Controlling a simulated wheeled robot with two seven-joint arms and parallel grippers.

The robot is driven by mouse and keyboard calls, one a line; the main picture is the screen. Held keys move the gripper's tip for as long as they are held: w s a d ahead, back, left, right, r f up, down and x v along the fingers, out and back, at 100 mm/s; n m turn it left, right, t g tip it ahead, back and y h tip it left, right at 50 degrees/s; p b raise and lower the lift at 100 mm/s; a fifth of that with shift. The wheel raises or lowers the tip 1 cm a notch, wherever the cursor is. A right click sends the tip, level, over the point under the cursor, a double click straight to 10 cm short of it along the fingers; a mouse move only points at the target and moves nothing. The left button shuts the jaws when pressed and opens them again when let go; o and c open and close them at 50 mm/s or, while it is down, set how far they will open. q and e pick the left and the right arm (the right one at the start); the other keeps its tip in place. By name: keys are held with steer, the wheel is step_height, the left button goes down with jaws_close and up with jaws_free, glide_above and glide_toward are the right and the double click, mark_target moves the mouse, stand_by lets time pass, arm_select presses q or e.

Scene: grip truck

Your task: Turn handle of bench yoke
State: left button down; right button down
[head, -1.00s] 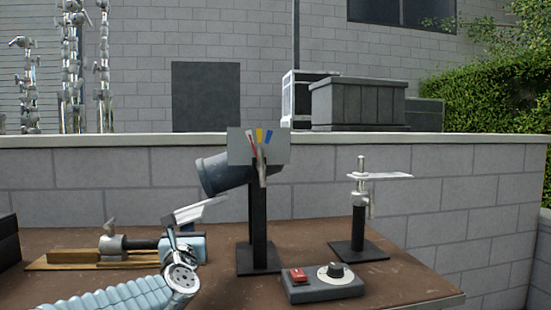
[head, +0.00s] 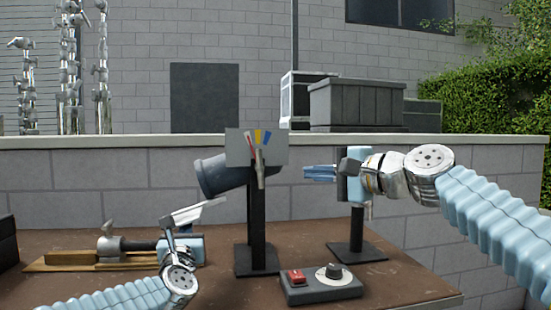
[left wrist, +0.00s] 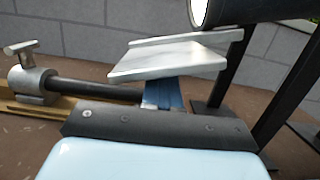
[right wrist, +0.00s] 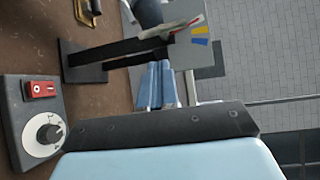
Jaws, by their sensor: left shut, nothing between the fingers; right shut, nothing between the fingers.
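The yoke stand (head: 257,225) stands mid-bench, with a dark tilted cylinder (head: 218,174) and a pale plate (head: 274,150) with yellow and blue marks. A thin handle (head: 261,172) hangs upright before the plate; it also shows in the right wrist view (right wrist: 170,27). My right gripper (head: 308,172) is shut and empty, pointing left at the handle from a short way off; its blue fingers show in the right wrist view (right wrist: 158,70). My left gripper (left wrist: 162,90) is shut and empty, beside a silver plate (left wrist: 165,58). I cannot tell whether they touch.
A grey box (head: 320,284) with a red switch and round dial sits at the front. A second stand (head: 357,250) is partly hidden behind my right gripper. A wooden board with a clamp (head: 75,260) lies at left. A block wall (head: 90,180) stands behind.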

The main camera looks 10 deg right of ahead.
mark_target(259, 168)
steer(key=w+a+r+t, duration=0.1)
steer(key=w+a+r, duration=0.1)
steer(key=w+a, duration=0.5)
steer(key=shift+w+r+h, duration=0.15)
steer(key=shift+w+h, duration=0.15)
steer(key=shift+w, duration=0.35)
